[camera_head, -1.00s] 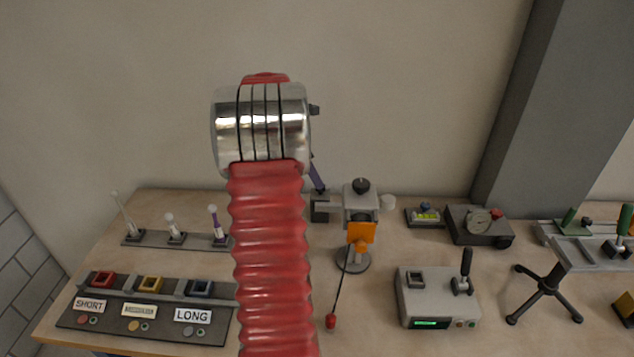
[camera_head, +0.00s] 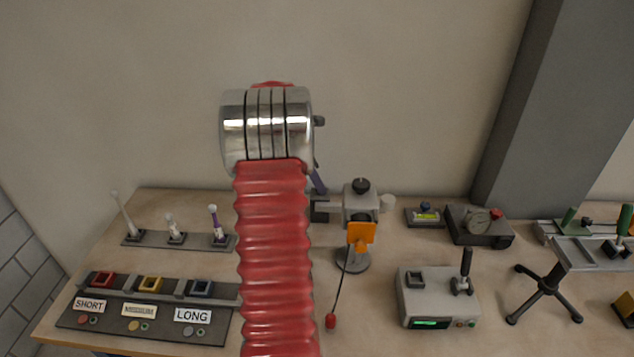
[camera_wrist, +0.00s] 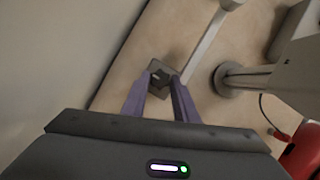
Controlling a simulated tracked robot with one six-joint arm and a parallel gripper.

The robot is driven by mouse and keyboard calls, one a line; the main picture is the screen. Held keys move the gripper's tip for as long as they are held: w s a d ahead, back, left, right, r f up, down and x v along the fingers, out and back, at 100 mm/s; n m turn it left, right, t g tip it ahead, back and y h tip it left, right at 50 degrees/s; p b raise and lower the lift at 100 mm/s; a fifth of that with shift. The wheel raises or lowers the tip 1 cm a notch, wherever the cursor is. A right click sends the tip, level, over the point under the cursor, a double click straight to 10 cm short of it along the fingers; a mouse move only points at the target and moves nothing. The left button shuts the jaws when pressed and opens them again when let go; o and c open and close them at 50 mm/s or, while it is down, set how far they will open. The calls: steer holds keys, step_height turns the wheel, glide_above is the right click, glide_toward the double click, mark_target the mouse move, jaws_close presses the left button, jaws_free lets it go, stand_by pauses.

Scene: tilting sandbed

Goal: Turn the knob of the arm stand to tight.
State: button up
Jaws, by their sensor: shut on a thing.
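The arm stand (camera_head: 359,206) is a grey block on a post with a round foot, behind the middle of the table. A black knob (camera_head: 361,186) sits on its top, clear of my fingers. In the wrist view, my gripper (camera_wrist: 161,88) has its two purple fingers shut on a dark star-shaped knob (camera_wrist: 160,78) above a grey square piece. In the head view, one purple finger of my gripper (camera_head: 319,186) shows at the dark left end of the stand's arm (camera_head: 319,210). My wrist hides the rest.
A rack with several pins (camera_head: 175,238) and a labelled socket panel (camera_head: 150,315) stand at the left. A grey box with a lever (camera_head: 437,300) is to the right.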

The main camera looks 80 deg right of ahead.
steer(key=c, duration=0.4)
steer(key=shift+o, duration=0.2)
steer(key=shift+d+m, duration=0.1)
steer(key=shift+m, duration=0.3)
steer(key=m+y, duration=0.1)
steer(key=m, duration=0.1)
steer(key=shift+d+m+g, duration=0.15)
steer(key=shift+m+g, duration=0.15)
steer(key=shift+g, duration=0.1)
steer(key=m+y, duration=0.1)
steer(key=m, duration=0.2)
steer(key=shift+d+m+y, duration=0.15)
steer(key=shift+m+y, duration=0.15)
steer(key=m+y, duration=0.1)
steer(key=m, duration=0.3)
steer(key=shift+d+m+y, duration=0.2)
steer(key=shift+m+y, duration=0.1)
steer(key=shift+y, duration=0.1)
steer(key=shift+s+m+t+y, duration=0.1)
steer(key=shift+m+t+y, duration=0.45)
steer(key=shift+m, duration=1.35)
